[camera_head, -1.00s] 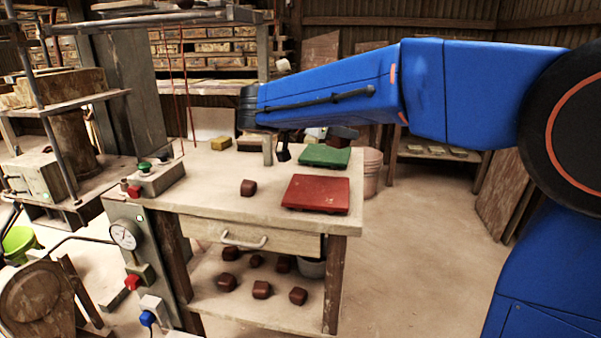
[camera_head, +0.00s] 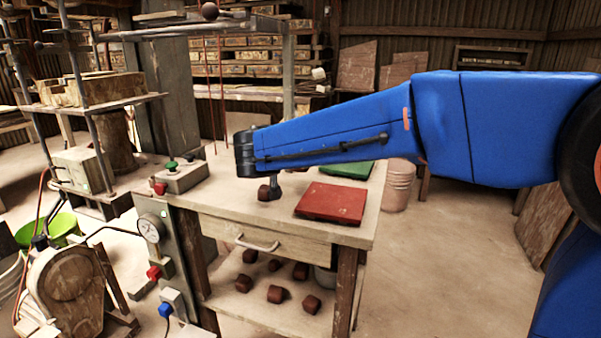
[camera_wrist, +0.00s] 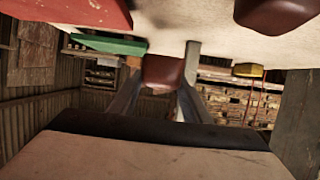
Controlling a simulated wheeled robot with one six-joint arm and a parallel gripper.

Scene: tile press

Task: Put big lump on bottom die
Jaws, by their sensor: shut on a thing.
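My gripper (camera_wrist: 158,92) is shut on a reddish-brown lump (camera_wrist: 162,72), which shows between the fingertips in the wrist view. In the head view my gripper (camera_head: 275,186) is over the workbench, and the held lump cannot be made out. Another brown lump (camera_head: 264,193) sits on the benchtop beside the gripper, to its left; it also shows in the wrist view (camera_wrist: 275,15). The press (camera_head: 105,105) stands at the left with posts and plates. I cannot tell which of its parts is the bottom die.
A red slab (camera_head: 331,203) and a green slab (camera_head: 345,169) lie on the workbench (camera_head: 222,197) at the right. Several lumps lie on the shelf (camera_head: 245,305) below. A control box (camera_head: 182,177) with buttons stands at the bench's left end.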

